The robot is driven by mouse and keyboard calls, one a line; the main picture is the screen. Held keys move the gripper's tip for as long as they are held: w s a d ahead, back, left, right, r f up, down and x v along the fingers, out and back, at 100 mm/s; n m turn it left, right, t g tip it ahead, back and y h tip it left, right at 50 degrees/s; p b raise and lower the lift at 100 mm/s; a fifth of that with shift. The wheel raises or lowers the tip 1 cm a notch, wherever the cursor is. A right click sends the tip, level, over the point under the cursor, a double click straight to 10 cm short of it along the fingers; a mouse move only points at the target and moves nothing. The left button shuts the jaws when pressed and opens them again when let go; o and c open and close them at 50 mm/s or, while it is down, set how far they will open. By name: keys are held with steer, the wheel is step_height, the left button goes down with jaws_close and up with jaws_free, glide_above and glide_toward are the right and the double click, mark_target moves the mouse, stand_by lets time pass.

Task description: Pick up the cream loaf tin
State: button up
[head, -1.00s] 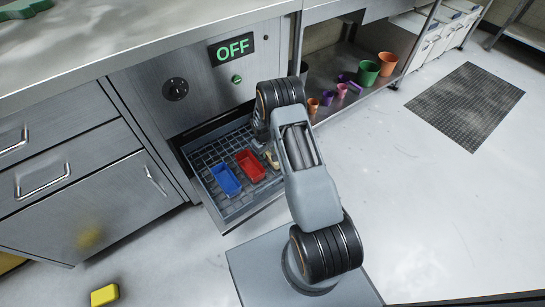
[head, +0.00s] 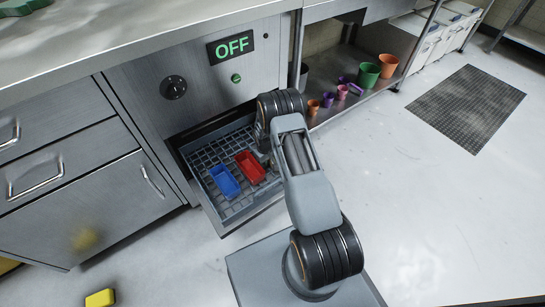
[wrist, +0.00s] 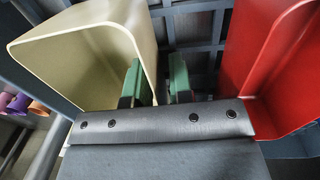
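The cream loaf tin (wrist: 85,55) fills the left of the wrist view, its open side towards the camera. My gripper (wrist: 155,82) has two green fingers standing apart. The tin's right wall runs between them, with the left finger on the inner side and the right finger outside. A gap shows between the wall and the right finger, so the gripper looks open. In the head view my arm hides the cream tin and the fingertips.
A red tin (head: 250,167) and a blue tin (head: 224,181) sit in the pulled-out grid drawer (head: 236,205). The red tin stands close right of my fingers in the wrist view. Several coloured pots, including a green one (head: 367,74), stand on the lower shelf at right.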

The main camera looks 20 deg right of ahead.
jaws_close()
steer(key=shift+r, duration=0.15)
